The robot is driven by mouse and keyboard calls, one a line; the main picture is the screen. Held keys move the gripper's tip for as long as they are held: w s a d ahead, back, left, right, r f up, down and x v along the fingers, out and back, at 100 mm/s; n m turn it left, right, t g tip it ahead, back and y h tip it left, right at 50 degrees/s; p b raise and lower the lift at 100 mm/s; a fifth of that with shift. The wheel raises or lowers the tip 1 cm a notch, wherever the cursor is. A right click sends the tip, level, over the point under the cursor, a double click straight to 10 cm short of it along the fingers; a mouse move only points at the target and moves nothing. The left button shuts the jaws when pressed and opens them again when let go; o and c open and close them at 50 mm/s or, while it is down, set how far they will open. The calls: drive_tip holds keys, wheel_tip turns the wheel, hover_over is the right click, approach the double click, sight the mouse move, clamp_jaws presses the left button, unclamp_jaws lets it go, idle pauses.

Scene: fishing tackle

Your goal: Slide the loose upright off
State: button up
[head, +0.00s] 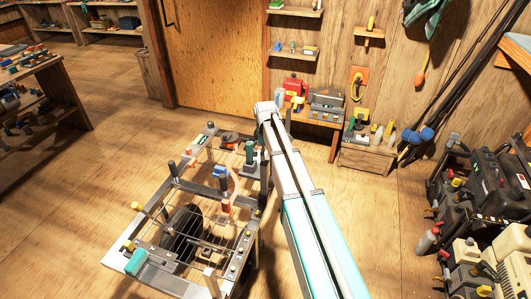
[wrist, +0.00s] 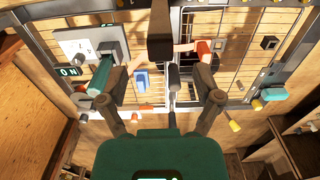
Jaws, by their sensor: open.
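A metal frame (head: 182,186) with a wire grid stands low on the floor and carries several upright posts. I cannot tell which upright is loose. In the wrist view my gripper (wrist: 160,85) is open and empty, its fingers spread above the frame. A dark upright (wrist: 173,80) shows between the fingers, with no visible contact. A green-handled part (wrist: 101,72) is beside the left finger.
A blue block (head: 220,172), an orange piece (head: 225,206) and a teal block (head: 137,261) sit on the frame. Black and cream machines (head: 485,190) crowd the right side. A small crate (head: 366,158) stands by the back wall. The floor left of the frame is clear.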

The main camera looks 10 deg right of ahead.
sight(266, 161)
drive_tip(key=shift+f+b, duration=3.55)
drive_tip(key=shift+f, duration=0.3)
clamp_jaws()
